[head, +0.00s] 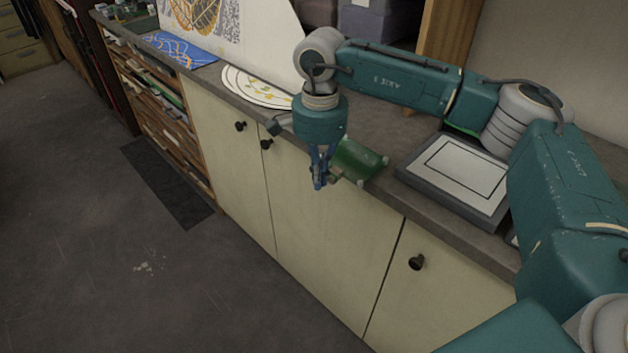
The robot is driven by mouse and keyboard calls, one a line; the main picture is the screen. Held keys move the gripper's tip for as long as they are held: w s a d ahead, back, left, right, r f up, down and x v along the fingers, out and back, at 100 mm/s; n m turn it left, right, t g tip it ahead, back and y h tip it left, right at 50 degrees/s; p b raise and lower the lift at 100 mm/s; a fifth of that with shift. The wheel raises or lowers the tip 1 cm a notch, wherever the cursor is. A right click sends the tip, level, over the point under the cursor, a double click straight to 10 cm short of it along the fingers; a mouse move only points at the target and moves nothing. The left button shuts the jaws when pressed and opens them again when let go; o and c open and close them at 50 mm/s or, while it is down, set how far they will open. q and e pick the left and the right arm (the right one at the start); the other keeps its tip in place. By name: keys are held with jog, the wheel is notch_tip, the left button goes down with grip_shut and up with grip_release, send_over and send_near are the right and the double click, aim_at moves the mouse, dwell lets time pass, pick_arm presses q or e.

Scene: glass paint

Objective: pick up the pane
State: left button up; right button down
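A green, slightly see-through piece that looks like the pane (358,160) is at the front edge of the worktop, with small pale knobs at its corners. Part of it seems to reach past the edge. My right gripper (319,184) points down at the left side of this piece, with its blue fingers close together. I cannot tell whether the fingers touch it or have it between them. My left gripper is not in view.
A dark-framed pad with a white top (458,172) lies on the worktop (385,125) to the right, partly behind my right arm. White round sheets (258,88) and a blue patterned sheet (180,48) lie to the left. Cabinet doors with black knobs (416,262) are below.

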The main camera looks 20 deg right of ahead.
jog(key=shift+w+d, duration=0.15)
jog(key=shift+d, duration=0.25)
